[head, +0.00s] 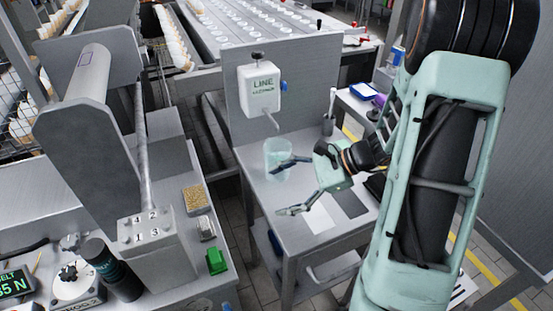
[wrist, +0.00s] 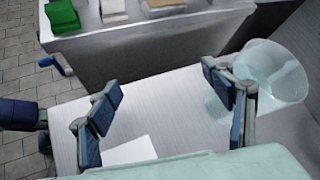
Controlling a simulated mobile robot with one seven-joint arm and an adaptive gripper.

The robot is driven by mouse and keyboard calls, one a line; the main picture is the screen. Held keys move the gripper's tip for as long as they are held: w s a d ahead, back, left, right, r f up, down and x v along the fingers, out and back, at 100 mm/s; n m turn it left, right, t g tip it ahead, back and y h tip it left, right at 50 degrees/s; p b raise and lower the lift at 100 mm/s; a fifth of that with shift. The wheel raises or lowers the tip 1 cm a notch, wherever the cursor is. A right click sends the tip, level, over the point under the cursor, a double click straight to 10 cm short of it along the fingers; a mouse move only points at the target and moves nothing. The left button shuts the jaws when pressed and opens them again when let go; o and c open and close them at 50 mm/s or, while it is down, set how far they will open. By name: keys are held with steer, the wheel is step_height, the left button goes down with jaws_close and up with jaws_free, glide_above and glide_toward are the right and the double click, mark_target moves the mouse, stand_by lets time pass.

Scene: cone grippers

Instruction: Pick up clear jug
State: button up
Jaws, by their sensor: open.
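The clear jug (head: 277,150) stands upright on a small grey metal table, below the spout of a wall-mounted dispenser. It also shows in the wrist view (wrist: 280,75) at the right, see-through with a round rim. My gripper (head: 294,186) is open and empty over the table, to the right and front of the jug. In the wrist view my gripper (wrist: 163,102) has its fingers wide apart with bare tabletop between them. The right finger there overlaps the jug's left edge, and the jug lies outside the gap. I cannot tell whether they touch.
The white dispenser (head: 259,90) hangs on a grey panel behind the jug. A white sheet (head: 318,221) and a dark grey pad (head: 349,204) lie on the table. A bench at left holds a green block (head: 216,262) and a gold box (head: 194,198). A gap separates bench and table.

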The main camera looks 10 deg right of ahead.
mark_target(276, 157)
steer(key=shift+s+d+f+m+t+y, duration=0.15)
steer(key=shift+d+m+t+y, duration=0.15)
steer(key=shift+d+m, duration=0.2)
steer(key=shift+w+d+f+m+t+y, duration=0.1)
steer(key=shift+d+f+m+t+y, duration=0.1)
steer(key=shift+d+m+y, duration=0.3)
steer(key=shift+w+d+m+t, duration=0.25)
steer(key=shift+d+m+t, duration=0.3)
steer(key=shift+m+t, duration=0.4)
steer(key=w+d+m+t, duration=0.1)
steer(key=d+m+t, duration=0.1)
steer(key=w+d+r+m+t+y+b, duration=0.1)
steer(key=w+d, duration=0.1)
steer(key=w+d+m+t, duration=0.1)
steer(key=d+m+t, duration=0.1)
steer(key=shift+w+d+r+m+t+y+b, duration=0.2)
steer(key=shift+m+t+y+b, duration=0.1)
steer(key=shift+m+t+b, duration=0.1)
steer(key=x, duration=0.5)
steer(key=shift+w+a, duration=0.1)
steer(key=shift+a, duration=0.05)
steer(key=shift+f+b+x, duration=0.2)
steer(key=shift+b+x, duration=0.05)
steer(key=shift+x, duration=1.15)
steer(key=shift+f+b+x, duration=0.25)
steer(key=shift+x, duration=1.15)
steer(key=shift+c, duration=0.3)
steer(key=c, duration=1.6)
steer(key=shift+r, duration=0.25)
